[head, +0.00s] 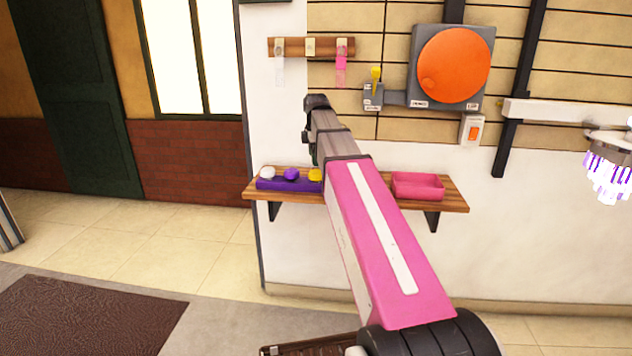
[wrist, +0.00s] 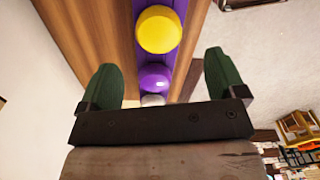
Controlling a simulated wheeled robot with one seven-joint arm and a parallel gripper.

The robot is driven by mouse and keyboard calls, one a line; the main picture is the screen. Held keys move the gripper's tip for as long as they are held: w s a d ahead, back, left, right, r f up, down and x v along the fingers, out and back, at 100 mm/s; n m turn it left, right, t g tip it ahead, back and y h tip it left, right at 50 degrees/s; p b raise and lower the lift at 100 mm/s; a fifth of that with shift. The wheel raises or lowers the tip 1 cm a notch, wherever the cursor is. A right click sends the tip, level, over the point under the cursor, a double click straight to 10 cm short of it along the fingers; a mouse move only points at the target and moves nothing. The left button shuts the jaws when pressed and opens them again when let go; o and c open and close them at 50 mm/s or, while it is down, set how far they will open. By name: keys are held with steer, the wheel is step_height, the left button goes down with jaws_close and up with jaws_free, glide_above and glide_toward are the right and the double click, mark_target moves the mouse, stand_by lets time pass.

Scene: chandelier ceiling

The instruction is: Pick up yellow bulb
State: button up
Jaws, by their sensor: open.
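The yellow bulb (head: 315,174) sits at the right end of a purple holder (head: 270,185) on a wooden wall shelf. In the wrist view the round yellow bulb (wrist: 159,30) is at the top centre, beyond the fingertips and roughly midway between them. My gripper (wrist: 163,80) is open and empty, with its two green fingers apart. A purple bulb (head: 291,174) and a white bulb (head: 267,172) stand left of the yellow one in the same holder. In the head view my arm hides the fingers and part of the shelf.
A pink tray (head: 418,187) is on the right part of the wooden shelf (head: 455,197). Above are a grey panel with an orange disc (head: 454,66), a small switch box (head: 472,131) and a wall rack (head: 311,47). A chandelier (head: 608,170) hangs at the right. Floor in front is open.

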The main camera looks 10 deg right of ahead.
mark_target(315, 172)
steer(key=shift+a+f, duration=0.1)
steer(key=shift+f, duration=3.85)
steer(key=c, duration=1)
